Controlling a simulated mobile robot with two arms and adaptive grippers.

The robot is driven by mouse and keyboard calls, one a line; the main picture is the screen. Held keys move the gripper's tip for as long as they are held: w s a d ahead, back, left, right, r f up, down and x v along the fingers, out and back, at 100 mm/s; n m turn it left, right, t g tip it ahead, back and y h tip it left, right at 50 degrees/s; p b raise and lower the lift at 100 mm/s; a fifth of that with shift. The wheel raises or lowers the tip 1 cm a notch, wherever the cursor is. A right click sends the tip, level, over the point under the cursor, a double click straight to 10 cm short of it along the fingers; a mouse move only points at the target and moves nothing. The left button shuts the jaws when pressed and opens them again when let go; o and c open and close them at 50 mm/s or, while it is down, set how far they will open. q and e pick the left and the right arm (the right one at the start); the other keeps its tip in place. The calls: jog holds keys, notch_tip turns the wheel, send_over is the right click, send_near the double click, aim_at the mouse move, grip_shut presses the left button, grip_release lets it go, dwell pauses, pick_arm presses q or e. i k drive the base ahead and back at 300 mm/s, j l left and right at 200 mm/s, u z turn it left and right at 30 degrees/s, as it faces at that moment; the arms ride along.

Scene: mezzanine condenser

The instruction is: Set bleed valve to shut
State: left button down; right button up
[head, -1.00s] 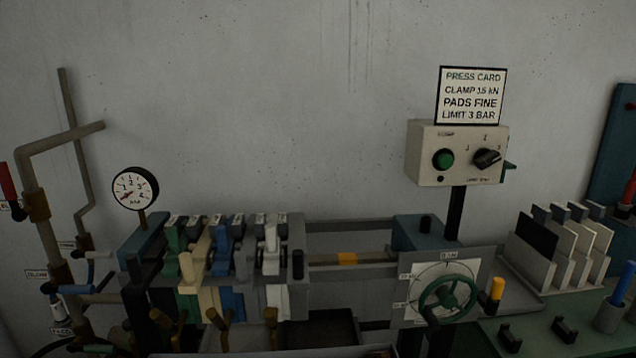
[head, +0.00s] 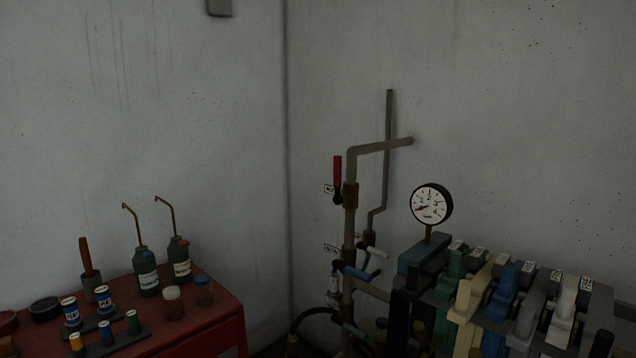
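Pipework (head: 349,225) with small valves stands on the wall near the room corner in the head view. A red lever (head: 337,170) points straight up at the top left of the pipe. Lower down, a blue lever (head: 357,272) and a blue-and-white handle (head: 335,285) sit close together, partly overlapping. Small white labels (head: 330,248) hang beside the valves. Their text is too small to read, so I cannot tell which one is the bleed valve. A round pressure gauge (head: 431,204) has its needle pointing lower left. Neither gripper is in view.
A red cabinet (head: 215,325) at lower left carries bottles (head: 148,278), jars and small cans. A black hose (head: 312,315) curves out at the pipe's foot.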

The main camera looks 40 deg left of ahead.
aim_at(337, 199)
jog(key=u, duration=1.15)
jog(key=i+j, duration=0.15)
jog(key=i, duration=0.15)
jog(key=i+j, duration=0.15)
jog(key=i, duration=0.15)
jog(key=i+z, duration=0.05)
